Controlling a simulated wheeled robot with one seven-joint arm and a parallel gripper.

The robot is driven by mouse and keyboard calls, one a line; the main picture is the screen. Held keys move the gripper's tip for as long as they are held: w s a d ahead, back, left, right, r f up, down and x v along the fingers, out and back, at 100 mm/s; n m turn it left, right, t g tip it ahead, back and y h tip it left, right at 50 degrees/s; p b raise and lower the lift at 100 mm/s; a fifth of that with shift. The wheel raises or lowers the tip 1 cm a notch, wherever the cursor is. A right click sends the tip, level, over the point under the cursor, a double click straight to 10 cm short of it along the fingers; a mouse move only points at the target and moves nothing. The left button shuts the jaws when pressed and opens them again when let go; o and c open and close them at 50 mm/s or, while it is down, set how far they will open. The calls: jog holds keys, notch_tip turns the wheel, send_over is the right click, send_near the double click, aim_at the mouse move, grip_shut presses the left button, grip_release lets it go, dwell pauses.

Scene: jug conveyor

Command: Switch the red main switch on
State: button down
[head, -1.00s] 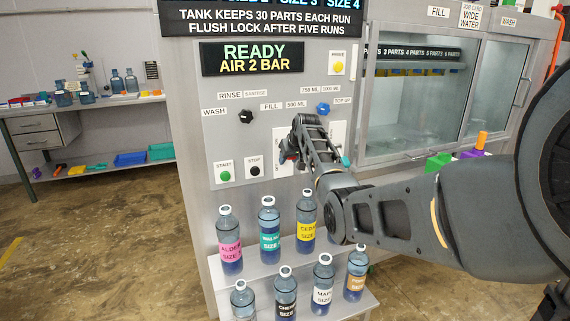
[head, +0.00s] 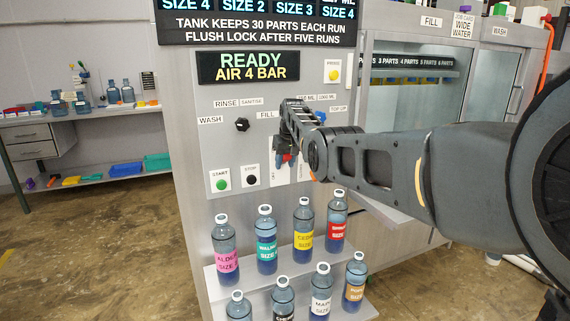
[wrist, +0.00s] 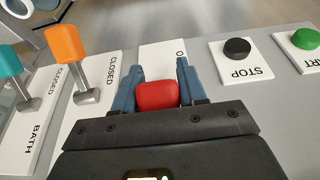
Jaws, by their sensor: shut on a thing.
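The red main switch (wrist: 157,95) sits between the two blue fingers of my gripper (wrist: 158,72) in the wrist view, and the gripper is shut on it. A white label plate (wrist: 165,56) lies behind it; only the letter O shows, the rest is hidden. In the head view my gripper (head: 285,162) is at the grey control panel (head: 225,130), right of the stop button, with a bit of red at the fingers. The display (head: 250,67) reads READY, AIR 4 BAR.
An orange lever (wrist: 63,47) and a teal lever (wrist: 10,62), beside CLOSED labels, stand close to my gripper. The black stop button (wrist: 237,48) and green start button (wrist: 305,39) are on its other side. Several labelled bottles (head: 267,240) stand on steps below the panel.

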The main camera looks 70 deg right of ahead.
aim_at(288, 156)
dwell(0.3)
jog(key=c, duration=0.7)
grip_release()
jog(key=shift+r, duration=0.1)
jog(key=shift+v, duration=3.75)
jog(key=shift+s, duration=0.15)
